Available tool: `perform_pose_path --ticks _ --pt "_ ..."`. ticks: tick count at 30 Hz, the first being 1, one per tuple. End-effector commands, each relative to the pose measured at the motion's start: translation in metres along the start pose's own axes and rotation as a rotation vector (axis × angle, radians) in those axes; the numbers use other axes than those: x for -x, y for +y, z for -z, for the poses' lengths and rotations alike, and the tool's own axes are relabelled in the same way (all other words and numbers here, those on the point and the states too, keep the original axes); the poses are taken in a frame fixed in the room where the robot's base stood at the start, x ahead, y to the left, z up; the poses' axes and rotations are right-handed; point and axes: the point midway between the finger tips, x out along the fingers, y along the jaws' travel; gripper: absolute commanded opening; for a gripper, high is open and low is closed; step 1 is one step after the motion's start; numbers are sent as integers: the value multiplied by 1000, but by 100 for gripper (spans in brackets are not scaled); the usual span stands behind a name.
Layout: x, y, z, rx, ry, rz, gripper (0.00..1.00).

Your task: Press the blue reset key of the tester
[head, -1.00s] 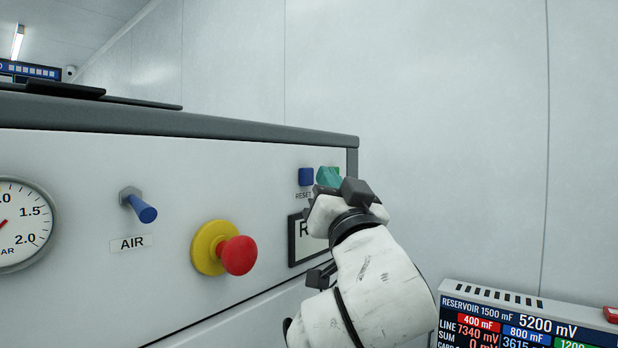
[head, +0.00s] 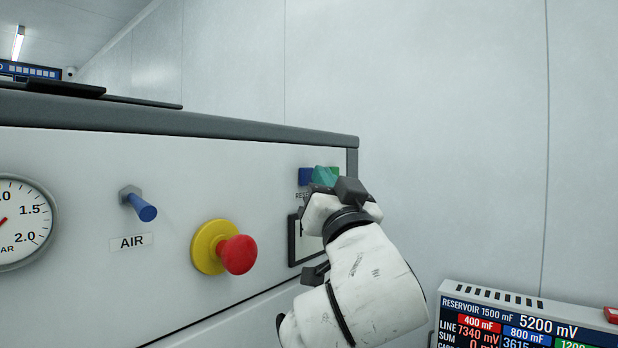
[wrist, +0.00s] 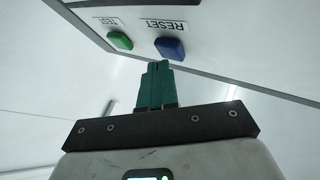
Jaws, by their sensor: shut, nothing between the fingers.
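The blue reset key (head: 305,175) is on the upper right of the tester's white front panel (head: 80,170), partly covered by my gripper in the head view. In the wrist view the blue key (wrist: 170,48) sits beside an upside-down RESET label. My gripper (head: 322,176) has teal fingers that are shut and empty. In the wrist view the fingertips (wrist: 158,66) are just below the blue key in the picture; I cannot tell whether they touch it. A green key (wrist: 120,41) marked TEST is to the left of the blue one there.
A red emergency button (head: 238,254) on a yellow base sticks out left of my arm. A blue AIR lever (head: 141,207) and a gauge (head: 20,220) are farther left. A display unit (head: 520,315) stands at lower right. The wall side at right is open.

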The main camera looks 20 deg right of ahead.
Motion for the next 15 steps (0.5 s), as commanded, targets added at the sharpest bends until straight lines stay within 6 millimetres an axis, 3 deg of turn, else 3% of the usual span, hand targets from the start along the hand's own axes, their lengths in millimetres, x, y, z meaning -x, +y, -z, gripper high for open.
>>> perform_pose_path --ticks 15 --pt "-4 -2 -2 0 1 0 0"
